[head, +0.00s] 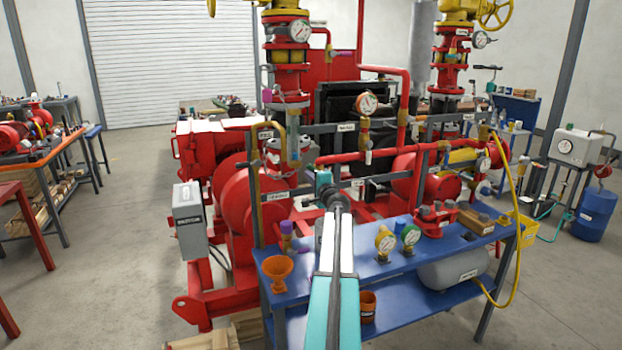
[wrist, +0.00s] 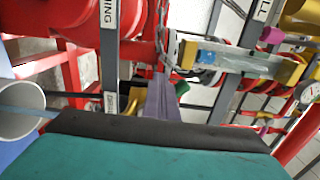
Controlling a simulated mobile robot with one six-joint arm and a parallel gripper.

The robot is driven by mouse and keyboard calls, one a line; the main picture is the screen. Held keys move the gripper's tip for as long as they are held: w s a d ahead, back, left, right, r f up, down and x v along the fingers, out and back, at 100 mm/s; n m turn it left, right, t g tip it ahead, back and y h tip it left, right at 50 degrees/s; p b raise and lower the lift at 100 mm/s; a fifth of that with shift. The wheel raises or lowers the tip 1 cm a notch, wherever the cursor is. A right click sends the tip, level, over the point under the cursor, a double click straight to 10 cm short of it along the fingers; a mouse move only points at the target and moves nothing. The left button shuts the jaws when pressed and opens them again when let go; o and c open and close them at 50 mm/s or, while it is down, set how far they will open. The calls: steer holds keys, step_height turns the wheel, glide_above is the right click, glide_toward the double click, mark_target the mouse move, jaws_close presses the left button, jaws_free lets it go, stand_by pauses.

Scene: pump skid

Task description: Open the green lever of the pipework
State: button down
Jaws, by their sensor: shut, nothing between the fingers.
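My gripper (head: 323,180) reaches toward the front of the red pipework, seen from behind at the end of my white and teal arm. In the wrist view its grey fingers (wrist: 163,98) are closed together with nothing between them. Beyond them is a pipe section (wrist: 225,58) with blue and brass-coloured parts, apart from the fingers as far as I can tell. In the head view an upright valve section (head: 293,148) stands just left of and above my gripper.
Grey rails and red pipes crowd around my gripper. A grey box (head: 188,217) stands at left.

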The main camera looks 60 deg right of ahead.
steer(key=shift+s+d+r, duration=0.2)
steer(key=shift+d+r, duration=0.1)
steer(key=shift+r, duration=0.25)
steer(key=shift+s+d+r, duration=0.25)
steer(key=shift+r, duration=0.3)
steer(key=shift+s+d+r, duration=0.2)
steer(key=shift+d+r, duration=0.1)
steer(key=shift+r, duration=0.25)
steer(key=shift+s+d+r, duration=0.35)
steer(key=shift+d, duration=0.15)
steer(key=shift+w+a, duration=0.1)
steer(key=shift+a, duration=0.1)
steer(key=shift+w+a+b, duration=0.3)
steer(key=shift+a, duration=0.05)
steer(key=shift+s, duration=0.1)
